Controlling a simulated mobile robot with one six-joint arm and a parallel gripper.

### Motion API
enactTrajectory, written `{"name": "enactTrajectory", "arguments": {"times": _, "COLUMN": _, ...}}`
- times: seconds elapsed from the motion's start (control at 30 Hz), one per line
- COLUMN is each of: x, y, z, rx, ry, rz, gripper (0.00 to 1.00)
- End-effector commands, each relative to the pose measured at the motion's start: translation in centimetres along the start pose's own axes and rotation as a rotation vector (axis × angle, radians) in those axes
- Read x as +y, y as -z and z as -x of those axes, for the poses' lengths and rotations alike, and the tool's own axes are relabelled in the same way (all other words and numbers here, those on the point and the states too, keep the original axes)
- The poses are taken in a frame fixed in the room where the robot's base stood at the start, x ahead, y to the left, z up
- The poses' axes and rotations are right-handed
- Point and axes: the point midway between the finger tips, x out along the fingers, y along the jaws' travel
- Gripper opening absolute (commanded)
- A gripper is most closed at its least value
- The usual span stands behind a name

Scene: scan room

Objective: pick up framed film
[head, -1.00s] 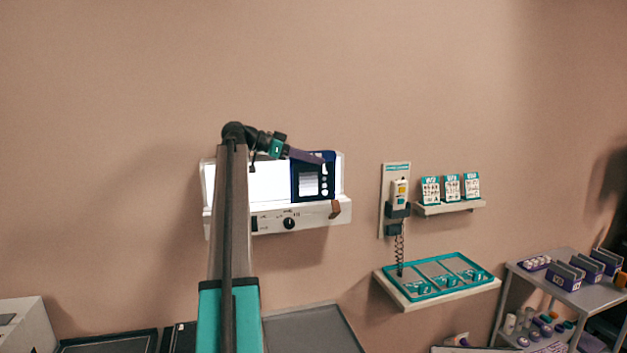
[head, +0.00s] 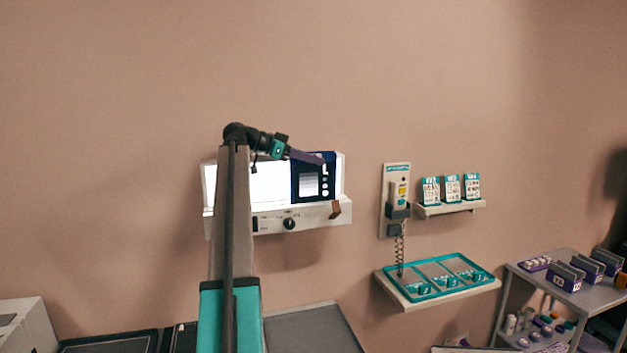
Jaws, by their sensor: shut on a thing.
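The framed film (head: 309,184) is a dark blue frame with pale images in it. It stands upright against the right part of the lit white light box (head: 270,183) on the wall. My gripper (head: 318,159) reaches in from the upper left and is shut on the film's top edge. My arm covers the left part of the light box.
A brown block (head: 336,209) sits on the light box's lower right front. To the right are a wall handset (head: 399,195), a small shelf (head: 450,208) with cards, and a teal tray (head: 440,278). A grey cart (head: 603,294) holds several boxes. Bare wall lies above.

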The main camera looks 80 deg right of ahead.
Motion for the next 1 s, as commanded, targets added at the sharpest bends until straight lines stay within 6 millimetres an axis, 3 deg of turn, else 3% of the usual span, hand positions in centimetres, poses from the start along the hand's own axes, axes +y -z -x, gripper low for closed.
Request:
{"name": "enactTrajectory", "arguments": {"times": 0.37, "x": -0.1, "y": 0.9, "z": 0.3, "rx": 0.001, "ry": 0.000, "rz": -0.002, "gripper": 0.00}}
{"name": "enactTrajectory", "arguments": {"times": 1.0, "x": 0.1, "y": 6.3, "z": 2.3, "rx": 0.002, "ry": 0.002, "rz": 0.000, "gripper": 0.00}}
